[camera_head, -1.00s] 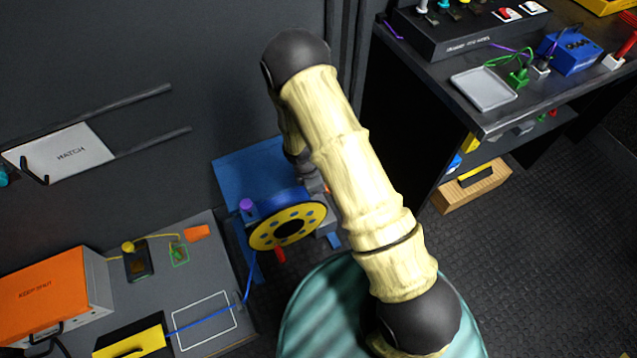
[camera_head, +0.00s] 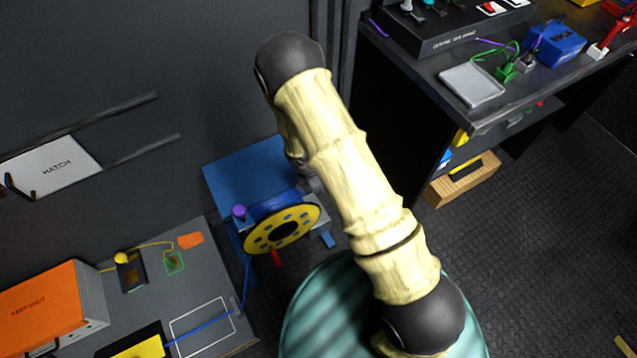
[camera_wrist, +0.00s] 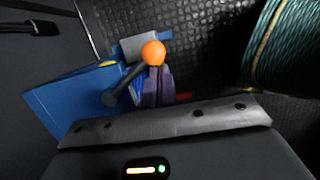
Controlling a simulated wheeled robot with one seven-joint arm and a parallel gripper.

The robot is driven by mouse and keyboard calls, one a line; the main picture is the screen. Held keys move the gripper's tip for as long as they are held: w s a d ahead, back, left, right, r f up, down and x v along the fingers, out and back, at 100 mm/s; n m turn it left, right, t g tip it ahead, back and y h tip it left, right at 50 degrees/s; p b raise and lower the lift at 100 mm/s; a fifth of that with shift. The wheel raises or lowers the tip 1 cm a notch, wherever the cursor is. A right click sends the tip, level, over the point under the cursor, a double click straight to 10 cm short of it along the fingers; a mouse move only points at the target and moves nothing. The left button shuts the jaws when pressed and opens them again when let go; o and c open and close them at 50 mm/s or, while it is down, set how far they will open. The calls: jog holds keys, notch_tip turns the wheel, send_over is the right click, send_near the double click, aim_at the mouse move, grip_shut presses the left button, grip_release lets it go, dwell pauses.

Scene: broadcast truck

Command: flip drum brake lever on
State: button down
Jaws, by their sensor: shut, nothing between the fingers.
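The cable drum (camera_head: 262,240), with a yellow perforated face, sits on a blue stand (camera_head: 235,175) left of my arm in the head view. In the wrist view, a lever with an orange ball knob (camera_wrist: 154,52) and a dark rod rises beside the blue stand (camera_wrist: 75,95). Its knob lies beyond my gripper and looks apart from it. In the head view my arm hides the gripper and the lever.
A grey bench with an orange box (camera_head: 50,308) is at lower left. A dark desk with a grey tray (camera_head: 471,85) is at upper right. A ribbed teal round object (camera_wrist: 290,50) stands nearby.

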jog(key=s+a+r+p, duration=0.2)
jog(key=a+r, duration=0.3)
jog(key=r, duration=0.4)
jog(key=shift+s+a+r+p, duration=0.3)
jog(key=shift+s+r, duration=0.1)
jog(key=shift+s, duration=0.15)
jog(key=s+d+r+m+y, duration=0.1)
jog(key=s+d+r+m, duration=0.2)
jog(key=d+r+m, duration=0.35)
jog(key=s+d+r+m+t+y, duration=0.1)
jog(key=s+d+r+m, duration=0.35)
jog(key=r+m, duration=0.35)
jog(key=s+d+r+m+y, duration=0.1)
jog(key=s+d+r+m, duration=0.2)
jog(key=d+r+m, duration=0.4)
notch_tip(320, 180, up, 20)
jog(key=a+p, duration=0.1)
jog(key=p, duration=1.9)
jog(key=shift+r+m, duration=0.25)
jog(key=shift+m, duration=0.2)
